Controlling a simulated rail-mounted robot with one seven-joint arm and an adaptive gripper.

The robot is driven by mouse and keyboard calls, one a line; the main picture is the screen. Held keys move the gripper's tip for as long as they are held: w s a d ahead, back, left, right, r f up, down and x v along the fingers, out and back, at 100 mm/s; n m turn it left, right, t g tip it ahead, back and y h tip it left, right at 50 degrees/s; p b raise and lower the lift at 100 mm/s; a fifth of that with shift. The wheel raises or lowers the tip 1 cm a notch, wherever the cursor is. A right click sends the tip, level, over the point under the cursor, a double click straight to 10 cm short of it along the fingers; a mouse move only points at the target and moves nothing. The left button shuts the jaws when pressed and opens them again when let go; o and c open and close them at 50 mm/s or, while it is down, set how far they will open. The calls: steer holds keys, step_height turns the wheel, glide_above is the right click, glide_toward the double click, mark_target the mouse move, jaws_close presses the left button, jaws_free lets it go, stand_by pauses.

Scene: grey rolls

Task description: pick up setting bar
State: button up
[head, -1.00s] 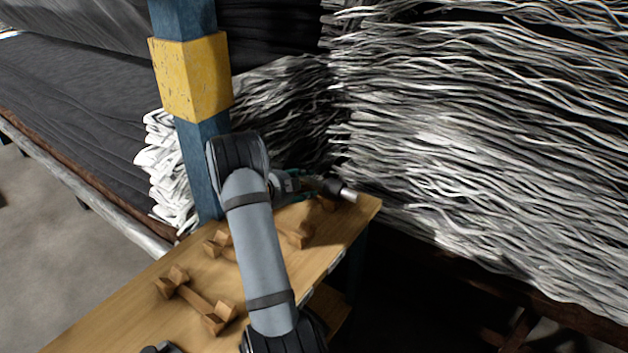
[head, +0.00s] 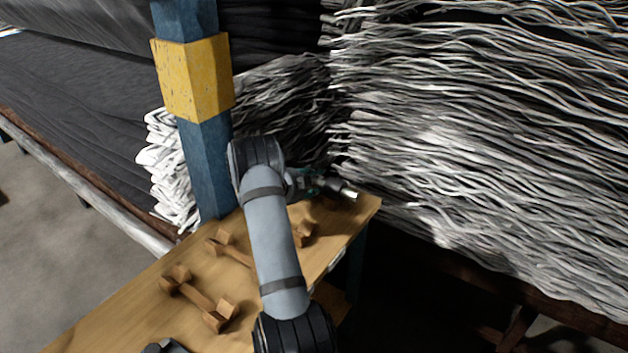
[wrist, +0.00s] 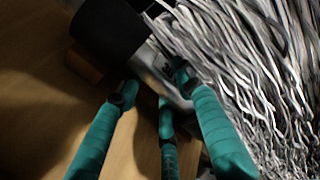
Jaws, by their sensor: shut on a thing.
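The setting bar (head: 349,194) shows in the head view as a short bar with a bright metal end, at the far right end of the wooden bench. In the wrist view it has a thick black part and a shiny silver part (wrist: 152,66). My gripper (head: 312,183), with teal fingers, is at the bar. In the wrist view my gripper (wrist: 155,90) is shut on the silver part. The rest of the bar runs out of the wrist view at the top. I cannot tell whether the bar is clear of its wooden support.
Wooden cradles (head: 200,299) stand on the bench (head: 120,318), partly behind my arm. A blue post (head: 207,165) with a yellow band rises at the bench's back edge. A large roll with frayed grey edges (head: 470,150) stands close on the right.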

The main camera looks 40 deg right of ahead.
jaws_close()
steer(key=shift+r, duration=0.1)
